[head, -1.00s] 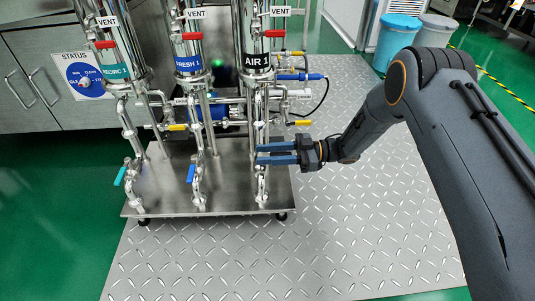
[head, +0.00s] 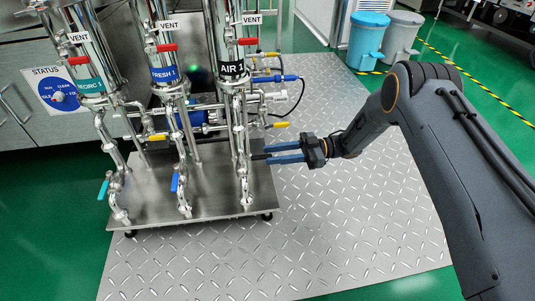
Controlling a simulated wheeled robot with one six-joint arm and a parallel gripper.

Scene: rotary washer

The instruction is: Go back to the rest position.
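My gripper (head: 268,153) is at the right side of the washer skid, level with the lower pipes of the AIR 1 column (head: 232,72). Its two blue fingers point left with a narrow gap between them, and I see nothing held. A small dark piece shows at the fingertips; I cannot tell whether it is part of the fingers or of the washer. The fingertips appear just right of the AIR 1 pipe; whether they touch anything is unclear. My arm reaches in from the right, bent at the elbow.
The skid's steel base (head: 150,205) stands on a diamond-plate floor (head: 330,215). FRESH 1 (head: 165,75) and RECIRC 1 (head: 90,86) columns stand left, with red, yellow, blue and teal handles. A blue bin (head: 366,42) and grey bin (head: 401,38) stand behind. Plate floor right of the skid is clear.

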